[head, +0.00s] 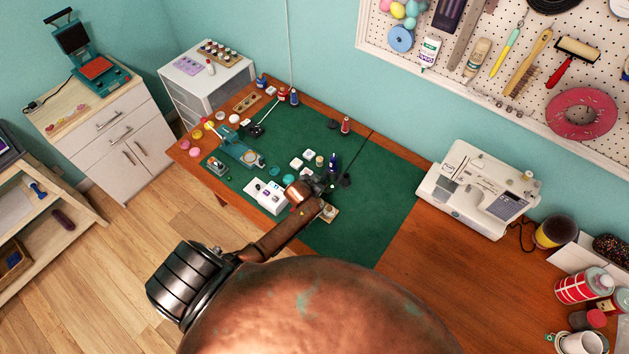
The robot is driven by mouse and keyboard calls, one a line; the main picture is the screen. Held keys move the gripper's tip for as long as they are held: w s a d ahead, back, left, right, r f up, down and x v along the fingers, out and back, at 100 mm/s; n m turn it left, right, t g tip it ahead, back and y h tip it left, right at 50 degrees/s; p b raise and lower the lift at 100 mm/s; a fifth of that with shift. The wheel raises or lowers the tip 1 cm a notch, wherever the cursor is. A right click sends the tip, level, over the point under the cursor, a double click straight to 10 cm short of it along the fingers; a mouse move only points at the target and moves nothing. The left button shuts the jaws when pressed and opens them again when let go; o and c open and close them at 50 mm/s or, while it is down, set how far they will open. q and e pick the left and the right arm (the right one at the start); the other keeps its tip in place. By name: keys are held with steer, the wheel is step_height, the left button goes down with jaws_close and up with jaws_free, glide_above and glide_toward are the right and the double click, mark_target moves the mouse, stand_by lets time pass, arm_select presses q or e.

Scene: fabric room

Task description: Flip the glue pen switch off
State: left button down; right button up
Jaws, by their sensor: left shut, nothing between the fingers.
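My left gripper (316,184) reaches in over the green mat (345,225) on the wooden table. It is shut and empty, small and dark in this view. A white box with dark marks on top (266,196) stands on the mat just left of the gripper and is partly covered by my arm. A small wooden block with a metal part (328,213) lies just below the gripper. I cannot tell for sure which item is the glue pen, and its switch is too small or hidden to make out. My right gripper is not in view.
A blue-green tool (237,148) stands on the mat's left part. A dark blue bottle (333,161) and several small jars and blocks stand close behind the gripper. A white sewing machine (481,190) stands to the right. The mat's right part is mostly clear.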

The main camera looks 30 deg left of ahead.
arm_select(q)
step_height(320, 180, up, 2)
steer(key=shift+d+r+p, duration=0.1)
steer(key=shift+d+p, duration=0.05)
steer(key=shift+p, duration=0.45)
steer(key=v, duration=0.9)
steer(key=shift+s+b, duration=0.35)
steer(key=shift+s, duration=0.05)
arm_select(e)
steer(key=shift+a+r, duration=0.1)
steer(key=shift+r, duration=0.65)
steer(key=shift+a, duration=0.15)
